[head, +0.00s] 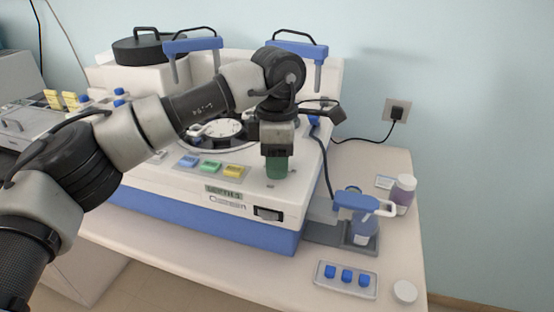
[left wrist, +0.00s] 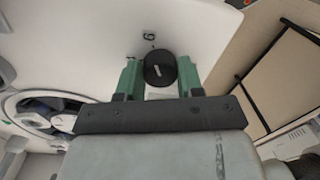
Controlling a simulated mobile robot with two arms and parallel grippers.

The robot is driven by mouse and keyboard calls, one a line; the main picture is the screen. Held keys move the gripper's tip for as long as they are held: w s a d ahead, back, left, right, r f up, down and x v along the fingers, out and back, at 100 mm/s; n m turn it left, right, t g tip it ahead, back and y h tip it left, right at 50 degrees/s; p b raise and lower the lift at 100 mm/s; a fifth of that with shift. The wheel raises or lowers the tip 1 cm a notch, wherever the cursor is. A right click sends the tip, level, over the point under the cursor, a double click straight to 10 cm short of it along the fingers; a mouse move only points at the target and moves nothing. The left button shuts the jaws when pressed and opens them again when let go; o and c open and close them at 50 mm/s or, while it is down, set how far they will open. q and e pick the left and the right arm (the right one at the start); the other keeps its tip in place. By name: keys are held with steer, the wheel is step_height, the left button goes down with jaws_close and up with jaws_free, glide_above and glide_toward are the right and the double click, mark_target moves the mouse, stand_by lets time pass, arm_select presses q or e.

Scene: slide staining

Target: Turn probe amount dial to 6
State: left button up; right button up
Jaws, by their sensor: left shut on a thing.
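The probe amount dial (left wrist: 160,68) is a round black knob with a short white mark on its face, in the left wrist view. The mark runs nearly up and down, tilted slightly. A printed character that looks like a 6 (left wrist: 149,36) stands just above the dial. My left gripper (left wrist: 158,76) has its green fingers on either side of the dial and is shut on it. In the head view my left gripper (head: 277,170) points down at the front right of the machine top and hides the dial. My right gripper is not in view.
The white and blue staining machine (head: 180,205) has blue, green and yellow buttons (head: 210,167) left of the gripper and a power switch (head: 268,213) on its front.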

arm_select(q)
steer(key=shift+r, duration=0.1)
steer(key=o, duration=0.9)
steer(key=r, duration=1)
steer(key=shift+w+r, duration=0.3)
steer(key=shift+r, duration=0.05)
